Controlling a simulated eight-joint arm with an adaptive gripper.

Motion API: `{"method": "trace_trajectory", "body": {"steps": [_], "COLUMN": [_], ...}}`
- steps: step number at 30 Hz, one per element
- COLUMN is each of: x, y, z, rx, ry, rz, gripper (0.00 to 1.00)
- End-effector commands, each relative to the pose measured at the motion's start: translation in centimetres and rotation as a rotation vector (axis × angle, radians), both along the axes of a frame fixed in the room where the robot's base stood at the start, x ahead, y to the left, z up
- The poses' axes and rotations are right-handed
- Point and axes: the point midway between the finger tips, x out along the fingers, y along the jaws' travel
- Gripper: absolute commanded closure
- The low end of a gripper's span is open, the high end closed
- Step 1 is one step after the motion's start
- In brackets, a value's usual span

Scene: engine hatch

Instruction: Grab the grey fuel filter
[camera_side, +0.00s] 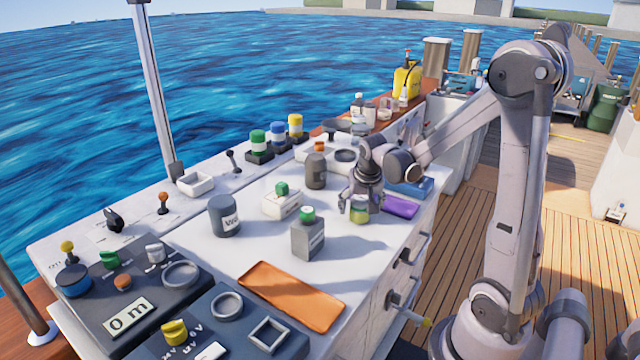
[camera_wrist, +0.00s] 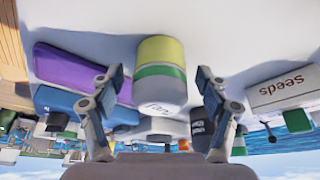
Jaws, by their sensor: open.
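My gripper (camera_side: 360,199) is open over the white worktop. Its two fingers also show in the wrist view (camera_wrist: 160,76), on either side of a short cylinder (camera_wrist: 160,88) and apart from it. That cylinder is pale grey at one end, with a green band and a yellow-green end. In the side view it is the small yellow-green jar (camera_side: 359,213) under my gripper. Its marking is unclear, so I cannot tell if it is the fuel filter. A dark grey cylinder (camera_side: 316,172) stands left of my gripper, and a larger one (camera_side: 224,217) stands further left.
A grey box with a green cap (camera_side: 307,240) stands front left of my gripper. A purple flat item (camera_side: 400,207) and a blue one (camera_side: 412,187) lie to the right. A white "Seeds" box (camera_wrist: 284,90) is beside the right finger. An orange tray (camera_side: 291,295) lies near the front.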

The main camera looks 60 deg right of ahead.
Motion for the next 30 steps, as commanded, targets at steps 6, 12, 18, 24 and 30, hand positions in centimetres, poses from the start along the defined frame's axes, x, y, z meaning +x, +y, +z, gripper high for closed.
{"method": "trace_trajectory", "body": {"steps": [6, 12, 18, 24, 30], "x": [0.07, 0.07, 0.07, 0.07, 0.09], "y": [-0.11, -0.1, -0.1, -0.11, -0.12], "z": [-0.4, -0.38, -0.37, -0.35, 0.13], "rx": [0.0, 0.0, 0.0, 0.0, 0.0], "ry": [0.0, 0.0, 0.0, 0.0, 0.0], "rz": [0.0, 0.0, 0.0, 0.0, 0.0], "gripper": [0.24, 0.5, 0.91, 0.91, 0.91]}}
